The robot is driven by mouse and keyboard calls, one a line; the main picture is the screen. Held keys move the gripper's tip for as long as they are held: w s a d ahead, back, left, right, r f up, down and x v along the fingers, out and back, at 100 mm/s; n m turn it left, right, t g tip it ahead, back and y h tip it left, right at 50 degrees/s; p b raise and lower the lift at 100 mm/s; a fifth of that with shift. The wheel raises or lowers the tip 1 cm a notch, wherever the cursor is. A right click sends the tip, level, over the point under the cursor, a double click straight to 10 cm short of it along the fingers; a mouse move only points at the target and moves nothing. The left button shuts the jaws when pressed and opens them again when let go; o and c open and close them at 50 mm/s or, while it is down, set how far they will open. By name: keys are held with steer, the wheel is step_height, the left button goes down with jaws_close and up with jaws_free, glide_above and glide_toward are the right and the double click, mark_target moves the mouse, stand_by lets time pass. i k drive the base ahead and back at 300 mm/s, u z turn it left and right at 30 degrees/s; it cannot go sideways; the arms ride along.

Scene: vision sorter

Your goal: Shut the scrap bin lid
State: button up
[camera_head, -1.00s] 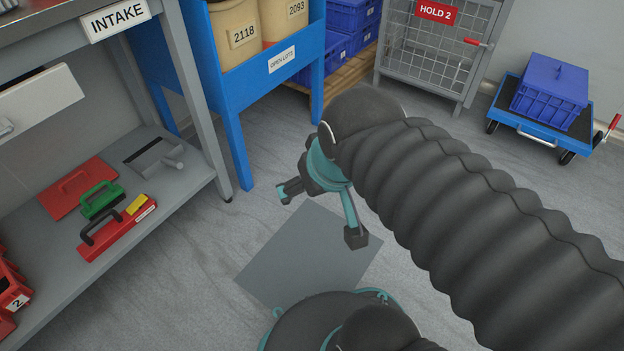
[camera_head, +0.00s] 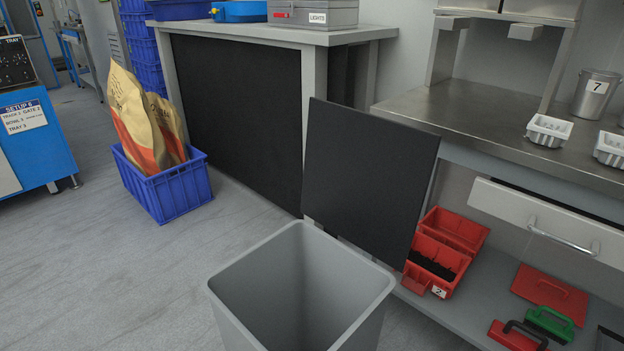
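The scrap bin (camera_head: 228,287) is a grey, open-topped container at the bottom middle of the head view. I see no contents on the part of its inside that shows. A flat black panel (camera_head: 368,175), which looks like its lid, stands nearly upright behind the bin's far right rim, leaning back toward the bench. The bin's mouth is uncovered. The join between panel and bin is not clear. My gripper is not in the present view.
A blue crate (camera_head: 178,199) with paper sacks stands on the floor at left. A steel bench (camera_head: 460,100) with a partly open drawer (camera_head: 548,222) is at right, with red bins (camera_head: 447,243) on its lower shelf. The floor left of the bin is clear.

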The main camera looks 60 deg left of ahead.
mark_target(367, 177)
steer(key=u, duration=4.05)
steer(key=i, duration=3.5)
steer(key=u, duration=2.55)
steer(key=k, duration=2.3)
steer(key=u, duration=0.1)
